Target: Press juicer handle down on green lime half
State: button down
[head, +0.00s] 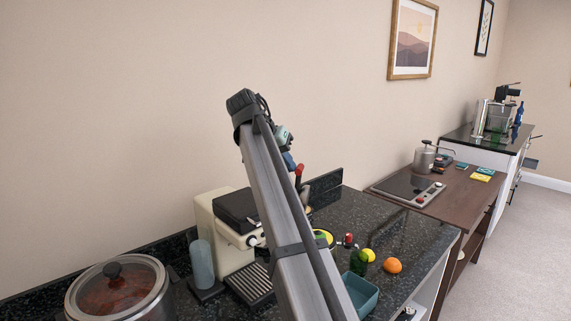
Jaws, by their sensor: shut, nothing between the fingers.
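A red-tipped lever (299,170), which looks like the juicer handle, stands up just right of my raised arm link. The juicer's body is mostly hidden behind that link. A yellow-green piece (323,237) sits in a dark round rim at the link's right edge; it may be the lime half, but I cannot tell. My gripper (289,160) shows only as a small bluish part behind the arm, close to the red tip. It is shut with nothing in it. I cannot tell whether it touches the handle.
A cream coffee machine (229,239), a blue-grey cylinder (202,265) and a lidded pot (117,291) stand left on the dark counter (405,231). To the right are a teal tray (361,294), a green bottle (359,262), a lemon (370,255) and an orange (393,265).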

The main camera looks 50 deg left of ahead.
aim_at(302, 168)
jog(key=shift+w+d+m+g+y, duration=0.15)
jog(key=shift+w+d+g+y, duration=0.2)
jog(key=shift+d+g+y, duration=0.15)
jog(key=shift+w+d+m+g+y, duration=0.15)
jog(key=shift+w+d+g+y, duration=0.2)
jog(key=shift+d, duration=0.2)
jog(key=shift+w+d+g+y, duration=0.25)
jog(key=shift+w+d+y, duration=0.15)
jog(key=shift+d, duration=0.25)
jog(key=w+d+f+m+g+y, duration=0.1)
jog(key=w+d+f+y, duration=0.1)
jog(key=d+f+y, duration=0.1)
jog(key=w+d+f+g+y, duration=0.2)
jog(key=w+d+f+y, duration=0.1)
jog(key=d+f, duration=0.1)
jog(key=w+d+f+m+g+y, duration=0.1)
jog(key=w+d+f+g+y, duration=0.1)
jog(key=w+d+f+y, duration=0.1)
jog(key=shift+w+d+f+m, duration=0.1)
jog(key=shift+d+f+m, duration=0.2)
jog(key=shift+d+f, duration=0.6)
jog(key=shift+w+d+f+g, duration=0.1)
jog(key=shift+f+g, duration=0.05)
jog(key=shift+f, duration=0.4)
jog(key=shift+w+d+f+g, duration=0.1)
jog(key=shift+f+g, duration=0.05)
jog(key=shift+f, duration=0.5)
